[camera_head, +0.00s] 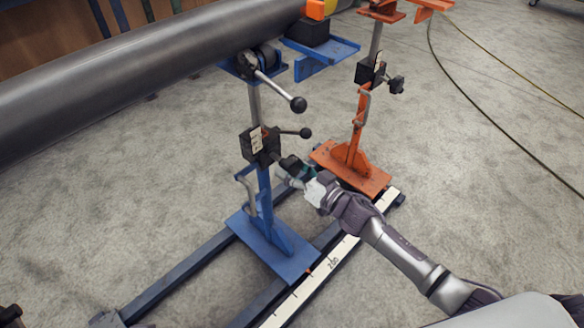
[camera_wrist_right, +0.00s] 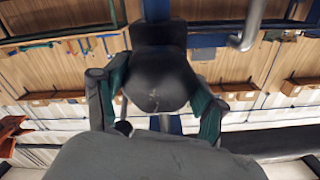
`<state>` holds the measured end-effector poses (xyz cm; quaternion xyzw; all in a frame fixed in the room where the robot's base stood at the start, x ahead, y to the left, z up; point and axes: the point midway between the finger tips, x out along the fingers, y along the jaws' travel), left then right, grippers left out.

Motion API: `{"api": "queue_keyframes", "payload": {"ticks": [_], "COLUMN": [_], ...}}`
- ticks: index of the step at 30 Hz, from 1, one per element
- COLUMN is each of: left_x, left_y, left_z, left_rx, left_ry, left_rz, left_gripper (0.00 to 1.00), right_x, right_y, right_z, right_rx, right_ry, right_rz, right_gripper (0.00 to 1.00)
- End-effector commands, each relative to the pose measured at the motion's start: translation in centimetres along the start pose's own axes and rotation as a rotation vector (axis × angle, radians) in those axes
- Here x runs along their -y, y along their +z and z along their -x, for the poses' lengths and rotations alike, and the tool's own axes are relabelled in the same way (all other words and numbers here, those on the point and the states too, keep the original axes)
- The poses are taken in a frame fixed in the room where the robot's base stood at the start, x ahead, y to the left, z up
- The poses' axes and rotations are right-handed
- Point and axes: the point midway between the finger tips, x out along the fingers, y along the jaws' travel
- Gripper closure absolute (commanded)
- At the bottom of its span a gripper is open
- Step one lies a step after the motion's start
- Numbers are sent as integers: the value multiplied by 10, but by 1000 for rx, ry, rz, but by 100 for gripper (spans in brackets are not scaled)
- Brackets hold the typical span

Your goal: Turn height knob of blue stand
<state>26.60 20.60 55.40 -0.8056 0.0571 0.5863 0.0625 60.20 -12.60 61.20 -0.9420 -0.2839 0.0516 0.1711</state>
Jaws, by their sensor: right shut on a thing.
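The blue stand (camera_head: 266,214) stands upright with its base plate on the rails and holds up a large grey pipe (camera_head: 140,70). A black clamp block (camera_head: 258,146) sits on its post. My right gripper (camera_head: 290,168) reaches in from the lower right and is shut on the dark height knob at the block's side. In the right wrist view the black knob (camera_wrist_right: 160,75) fills the space between my two green-padded fingers. A black ball-ended lever (camera_head: 305,133) sticks out just above the gripper. My left gripper is not in view.
An orange stand (camera_head: 356,150) with its own knob stands close behind, to the right. A longer ball-ended handle (camera_head: 298,104) juts out under the pipe. A white scale strip (camera_head: 330,262) runs along the rail. Open concrete floor lies at the right, crossed by cables.

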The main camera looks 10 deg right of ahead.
Motion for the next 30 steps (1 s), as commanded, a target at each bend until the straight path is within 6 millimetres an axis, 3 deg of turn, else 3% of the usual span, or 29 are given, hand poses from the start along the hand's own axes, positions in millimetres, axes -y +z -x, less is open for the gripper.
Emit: {"api": "queue_keyframes", "payload": {"ticks": [3,9,18,30], "left_x": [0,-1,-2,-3], "left_y": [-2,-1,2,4], "left_z": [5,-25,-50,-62], "left_rx": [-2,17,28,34], "left_ry": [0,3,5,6], "left_rz": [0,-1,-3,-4], "left_gripper": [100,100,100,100], "right_x": [0,0,0,-1], "right_y": [-2,-2,-1,0], "right_z": [0,0,0,0], "right_rx": [0,0,1,0], "right_ry": [1,1,1,1], "right_rz": [82,262,548,929], "right_gripper": [64,64,64,64]}}
